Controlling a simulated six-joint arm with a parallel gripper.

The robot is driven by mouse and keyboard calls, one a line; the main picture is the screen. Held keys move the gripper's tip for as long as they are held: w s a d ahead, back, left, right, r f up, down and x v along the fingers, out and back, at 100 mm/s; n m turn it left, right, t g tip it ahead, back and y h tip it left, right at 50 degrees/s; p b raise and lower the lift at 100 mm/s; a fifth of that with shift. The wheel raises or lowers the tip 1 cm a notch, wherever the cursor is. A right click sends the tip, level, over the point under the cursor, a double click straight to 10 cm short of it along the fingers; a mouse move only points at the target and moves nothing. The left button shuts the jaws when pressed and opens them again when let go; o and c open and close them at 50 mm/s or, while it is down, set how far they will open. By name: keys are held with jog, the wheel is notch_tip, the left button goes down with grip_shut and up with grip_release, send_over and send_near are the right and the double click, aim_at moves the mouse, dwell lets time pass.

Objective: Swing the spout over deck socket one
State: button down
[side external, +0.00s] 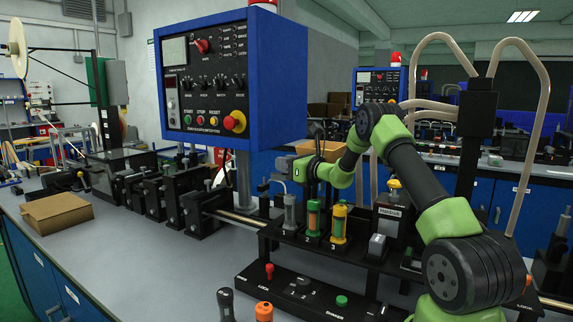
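A black deck (262,240) on the bench has sockets labelled 1, 2 and 3. My gripper (283,166) is above and behind socket one, pointing left, apart from the cylinders. Its fingers are too small and hidden to tell open from shut.
A black panel (250,283) with a red knob (269,270) and green button (341,300) lies in front. Beige hoses arch from a black post (481,107) at right.

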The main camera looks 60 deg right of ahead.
jog(key=shift+s+y, duration=0.1)
jog(key=shift+y, duration=0.2)
jog(key=shift+s+a+n+g+y, duration=0.15)
jog(key=shift+s+a+n+y, duration=0.25)
jog(key=shift+n+y, duration=0.9)
jog(key=shift+s+a+n+g+y, duration=0.3)
jog(key=shift+n+y, duration=0.45)
jog(key=shift+y, duration=0.95)
jog(key=shift+s+a+n+g+y, duration=0.1)
jog(key=shift+s+a+n+y, duration=0.3)
jog(key=shift+n+y, duration=0.9)
jog(key=shift+s+d+y, duration=0.1)
jog(key=shift+y, duration=0.3)
jog(key=c, duration=1.1)
grip_release()
jog(key=shift+o, duration=0.2)
jog(key=shift+r, duration=0.1)
notch_tip(320, 180, up, 10)
